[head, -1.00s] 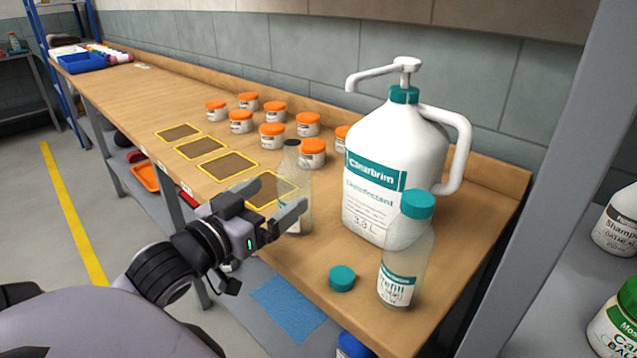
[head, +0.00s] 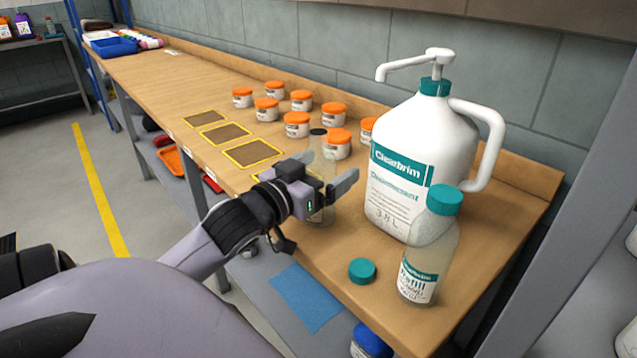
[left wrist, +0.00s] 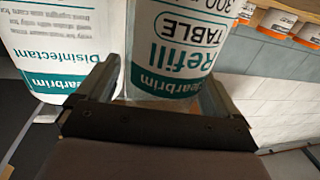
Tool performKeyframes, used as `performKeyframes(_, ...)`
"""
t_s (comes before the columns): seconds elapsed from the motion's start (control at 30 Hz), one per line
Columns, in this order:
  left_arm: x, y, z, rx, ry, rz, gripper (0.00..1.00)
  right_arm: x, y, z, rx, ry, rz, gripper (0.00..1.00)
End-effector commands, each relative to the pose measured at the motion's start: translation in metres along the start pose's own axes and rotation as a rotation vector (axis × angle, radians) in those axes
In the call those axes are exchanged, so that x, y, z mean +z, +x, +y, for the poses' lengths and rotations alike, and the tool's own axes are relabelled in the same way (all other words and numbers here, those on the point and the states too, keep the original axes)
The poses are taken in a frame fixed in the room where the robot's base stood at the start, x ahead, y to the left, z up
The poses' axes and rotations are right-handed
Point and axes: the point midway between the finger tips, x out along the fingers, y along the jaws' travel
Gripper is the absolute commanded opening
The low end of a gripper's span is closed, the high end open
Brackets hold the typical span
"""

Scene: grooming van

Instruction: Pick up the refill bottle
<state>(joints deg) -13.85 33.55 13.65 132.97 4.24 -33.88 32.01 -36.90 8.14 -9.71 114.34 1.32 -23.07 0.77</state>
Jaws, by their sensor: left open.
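A clear bottle with a dark top (head: 319,150) stands upright on the bench. The left wrist view shows its "Refill" label (left wrist: 182,52) upside down. My left gripper (head: 329,172) is open, with one finger on each side of this bottle; I cannot tell whether either finger touches it. The fingers also show in the left wrist view (left wrist: 157,92). A second bottle labelled "Refill" (head: 428,262), with a teal cap, stands at the front right, apart from the gripper. The gripper and a finger hide part of the clear bottle. My right gripper is not in view.
A large white disinfectant jug (head: 412,165) with a pump stands close to the right of the clear bottle. A loose teal cap (head: 362,270) lies on the bench. Several orange-lidded jars (head: 297,124) stand behind. Yellow-edged mats (head: 252,153) lie to the left.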

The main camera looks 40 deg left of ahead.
Motion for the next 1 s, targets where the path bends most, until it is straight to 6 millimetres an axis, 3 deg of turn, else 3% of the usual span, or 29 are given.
performKeyframes(0.33,0.000,0.005,0.000,0.000,0.001,-0.001,0.94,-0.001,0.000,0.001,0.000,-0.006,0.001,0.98)
performKeyframes(0.5,0.000,0.004,0.000,0.000,0.000,0.000,0.39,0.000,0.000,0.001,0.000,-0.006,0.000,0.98)
performKeyframes(0.83,-0.002,0.004,0.000,0.000,0.000,0.001,0.39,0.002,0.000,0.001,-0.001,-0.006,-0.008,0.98)
performKeyframes(1.0,-0.015,0.005,0.000,0.002,0.002,0.005,0.39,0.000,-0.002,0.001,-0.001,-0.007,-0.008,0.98)
